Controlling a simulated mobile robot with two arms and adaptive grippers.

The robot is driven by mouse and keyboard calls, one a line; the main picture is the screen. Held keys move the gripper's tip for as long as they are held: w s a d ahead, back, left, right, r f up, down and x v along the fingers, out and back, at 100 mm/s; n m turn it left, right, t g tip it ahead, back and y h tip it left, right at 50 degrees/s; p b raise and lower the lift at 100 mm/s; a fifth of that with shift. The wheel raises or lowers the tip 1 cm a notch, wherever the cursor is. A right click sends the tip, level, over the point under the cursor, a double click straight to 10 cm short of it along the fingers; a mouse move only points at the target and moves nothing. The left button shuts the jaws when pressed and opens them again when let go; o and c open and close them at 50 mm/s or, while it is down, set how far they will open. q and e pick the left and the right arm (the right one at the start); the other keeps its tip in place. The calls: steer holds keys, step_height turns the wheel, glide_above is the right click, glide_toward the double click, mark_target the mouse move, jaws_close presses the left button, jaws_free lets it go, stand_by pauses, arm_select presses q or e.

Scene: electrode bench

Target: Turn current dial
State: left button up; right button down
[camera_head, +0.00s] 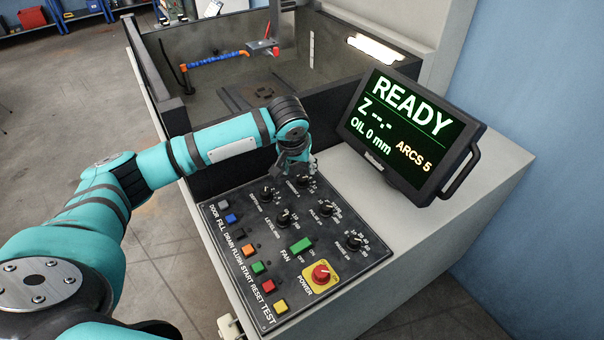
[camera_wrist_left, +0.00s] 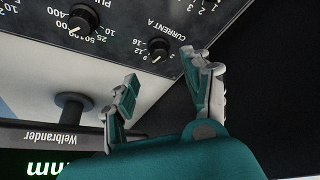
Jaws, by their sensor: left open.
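The current dial (camera_head: 303,181) is a small black knob at the top edge of the dark control panel (camera_head: 345,281), partly covered by my left gripper in the head view. In the left wrist view the current dial (camera_wrist_left: 158,47) shows upside down beside the label "CURRENT A", with a white pointer mark. My left gripper (camera_head: 300,168) is just above and behind the dial. In the left wrist view its fingers (camera_wrist_left: 158,70) are spread apart and empty, with the dial just beyond the gap between the tips. I cannot tell whether they touch it. My right gripper is not in view.
Other dials stand close by, such as the pulse dial (camera_head: 327,208) and level dial (camera_head: 283,217). Coloured buttons and a red power knob (camera_head: 320,274) are on the panel. A monitor (camera_head: 412,135) reading READY stands at right. The open tank (camera_head: 240,80) lies behind.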

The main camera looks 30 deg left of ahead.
mark_target(302, 178)
arm_select(q)
steer(key=x, duration=0.3)
steer(key=shift+w+f, duration=0.15)
steer(key=shift+f, duration=0.1)
steer(key=p+x, duration=0.1)
steer(key=x, duration=0.2)
steer(key=shift+w+a+f, duration=0.1)
steer(key=shift+w+f, duration=0.05)
steer(key=shift+f, duration=0.1)
steer(key=shift+w+f, duration=0.15)
steer(key=shift+f, duration=0.25)
jaws_close()
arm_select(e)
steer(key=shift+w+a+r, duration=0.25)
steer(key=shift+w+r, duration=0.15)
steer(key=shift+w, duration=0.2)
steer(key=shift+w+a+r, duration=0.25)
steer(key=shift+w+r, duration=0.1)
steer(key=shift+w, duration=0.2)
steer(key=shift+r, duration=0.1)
